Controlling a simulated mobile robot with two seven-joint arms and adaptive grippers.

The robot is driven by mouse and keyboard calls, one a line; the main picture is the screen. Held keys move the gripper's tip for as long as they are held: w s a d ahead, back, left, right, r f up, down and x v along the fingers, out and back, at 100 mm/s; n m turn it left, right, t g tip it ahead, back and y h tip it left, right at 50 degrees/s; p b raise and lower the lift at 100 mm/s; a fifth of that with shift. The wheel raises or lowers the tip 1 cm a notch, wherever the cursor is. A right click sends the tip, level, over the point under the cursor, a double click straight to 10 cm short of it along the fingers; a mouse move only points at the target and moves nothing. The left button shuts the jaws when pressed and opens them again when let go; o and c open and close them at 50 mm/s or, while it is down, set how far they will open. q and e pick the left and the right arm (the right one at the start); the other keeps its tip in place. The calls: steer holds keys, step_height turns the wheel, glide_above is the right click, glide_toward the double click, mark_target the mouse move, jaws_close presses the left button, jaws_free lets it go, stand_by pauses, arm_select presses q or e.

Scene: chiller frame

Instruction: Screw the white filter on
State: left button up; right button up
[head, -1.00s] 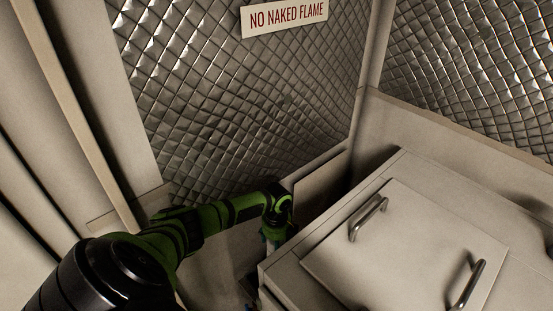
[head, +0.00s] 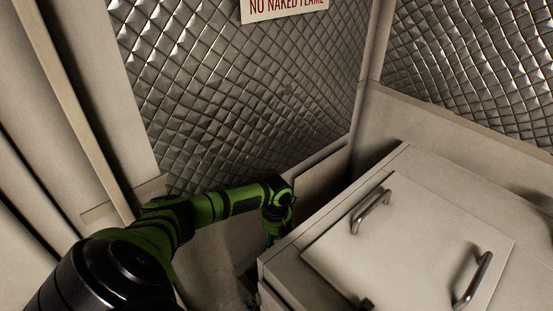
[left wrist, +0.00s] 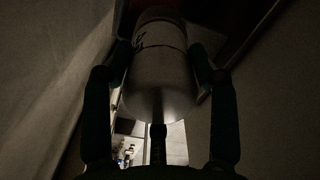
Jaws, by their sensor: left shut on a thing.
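In the left wrist view the white filter (left wrist: 160,75) is a rounded canister with dark marks near its top. It looks grey in the dim light. My left gripper (left wrist: 160,62) has one finger on each side of the filter and is shut on it. Whether the filter touches a mount at its far end is too dark to tell. In the head view my left arm reaches down behind the white cabinet, and its gripper and the filter are hidden there. My right gripper is in neither view.
A white cabinet (head: 330,262) with a lid and two metal handles (head: 371,211) fills the right. Quilted metal wall panels (head: 240,100) stand behind. A narrow gap lies between cabinet and wall, with the left arm in it. Pale panels (head: 60,130) stand at left.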

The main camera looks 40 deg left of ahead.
arm_select(q)
steer(key=m+b, duration=0.1)
steer(key=m, duration=0.2)
steer(key=m+b, duration=0.1)
steer(key=m, duration=0.2)
steer(key=shift+w+a, duration=0.15)
steer(key=shift+w, duration=0.05)
steer(key=shift+r+m+b, duration=0.15)
steer(key=shift+m+b, duration=0.35)
steer(key=shift+m, duration=0.7)
steer(key=o, duration=1.3)
